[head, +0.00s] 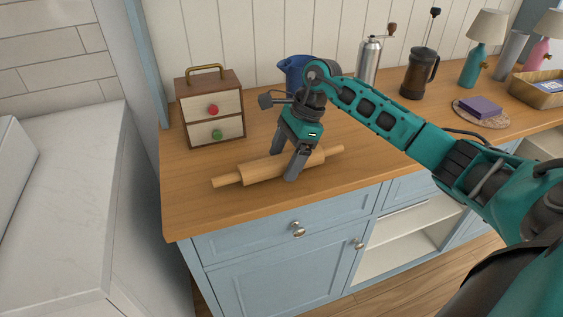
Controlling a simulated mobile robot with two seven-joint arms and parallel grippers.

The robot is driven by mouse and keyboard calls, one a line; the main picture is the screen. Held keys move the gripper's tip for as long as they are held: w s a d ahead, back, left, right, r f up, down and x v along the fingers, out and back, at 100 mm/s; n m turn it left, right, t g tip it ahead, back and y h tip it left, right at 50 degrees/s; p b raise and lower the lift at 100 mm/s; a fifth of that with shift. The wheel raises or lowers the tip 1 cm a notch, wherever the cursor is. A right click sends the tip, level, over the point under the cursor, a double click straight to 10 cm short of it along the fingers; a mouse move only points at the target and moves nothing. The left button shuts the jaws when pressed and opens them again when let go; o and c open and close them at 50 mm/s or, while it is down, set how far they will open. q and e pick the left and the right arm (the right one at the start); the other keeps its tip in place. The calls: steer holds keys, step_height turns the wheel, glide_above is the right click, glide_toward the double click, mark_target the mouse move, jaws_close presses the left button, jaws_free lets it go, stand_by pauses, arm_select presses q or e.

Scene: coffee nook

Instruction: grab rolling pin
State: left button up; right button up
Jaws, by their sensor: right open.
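The wooden rolling pin (235,173) lies on the wooden counter (190,215) near its front edge, slanting from lower left to upper right. My right gripper (284,170) points down over the middle of the rolling pin. Its fingers are apart, one at the near side and one toward the far side of the roller. They hide part of the roller, and I cannot tell whether they touch it. My left gripper is out of view.
A small drawer box (209,106) stands behind the pin at left. A blue pitcher (295,72) is behind my gripper. A metal grinder (369,62), a French press (419,74) and a plate (481,118) with a purple block stand to the right. The counter left of the pin is clear.

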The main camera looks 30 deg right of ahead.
steer(key=shift+a+f, duration=0.15)
steer(key=shift+f, duration=0.2)
steer(key=shift+c, duration=0.2)
steer(key=c, duration=1.4)
